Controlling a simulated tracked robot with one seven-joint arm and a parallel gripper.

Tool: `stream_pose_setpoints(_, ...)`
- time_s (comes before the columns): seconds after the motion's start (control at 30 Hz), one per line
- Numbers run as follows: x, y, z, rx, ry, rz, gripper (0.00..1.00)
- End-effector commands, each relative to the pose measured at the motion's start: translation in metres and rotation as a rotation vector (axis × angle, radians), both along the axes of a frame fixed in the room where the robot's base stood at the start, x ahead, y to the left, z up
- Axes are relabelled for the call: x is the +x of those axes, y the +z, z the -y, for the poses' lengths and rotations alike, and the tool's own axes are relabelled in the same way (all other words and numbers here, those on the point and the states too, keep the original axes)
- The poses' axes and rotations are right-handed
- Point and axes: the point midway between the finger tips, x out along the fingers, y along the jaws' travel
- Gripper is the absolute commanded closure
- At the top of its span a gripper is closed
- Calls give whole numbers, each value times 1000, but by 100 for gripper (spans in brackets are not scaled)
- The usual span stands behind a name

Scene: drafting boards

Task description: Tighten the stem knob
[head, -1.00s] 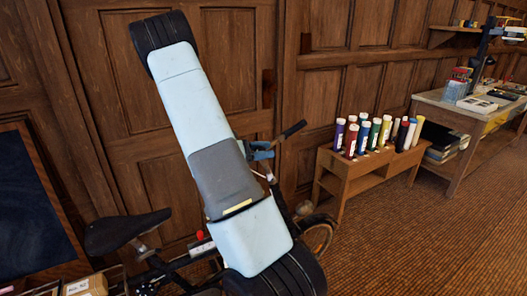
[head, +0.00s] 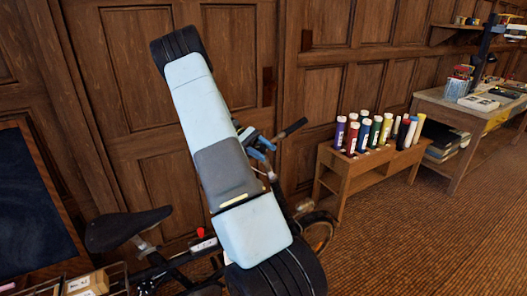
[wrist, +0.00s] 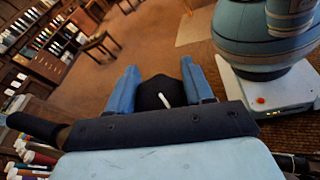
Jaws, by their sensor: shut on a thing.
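A dark rounded knob (wrist: 155,88) with a white mark sits between the two blue fingers of my gripper (wrist: 158,76) in the wrist view. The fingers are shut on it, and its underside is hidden. In the head view, my gripper (head: 264,146) is at the front of a bicycle, beside its handlebar grip (head: 292,127). The stem and knob are mostly hidden there behind my arm. A dark grip (wrist: 35,128) also shows at the left of the wrist view.
The bicycle's black saddle (head: 125,228) is at the lower left. A wooden rack (head: 350,175) with several coloured tubes (head: 375,130) stands to the right, before a workbench (head: 450,110). Wood panelling is close behind. Brown carpet (head: 430,240) is open at the lower right.

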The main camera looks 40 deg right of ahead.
Motion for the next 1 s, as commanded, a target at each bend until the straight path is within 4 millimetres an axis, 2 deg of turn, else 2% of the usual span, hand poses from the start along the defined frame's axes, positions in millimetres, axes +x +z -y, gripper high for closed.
stream_pose_setpoints(0.6, 2, -3, -9, -42, -521, 185, 79)
stream_pose_setpoints(1.0, 4, -5, -13, -56, -699, 247, 79)
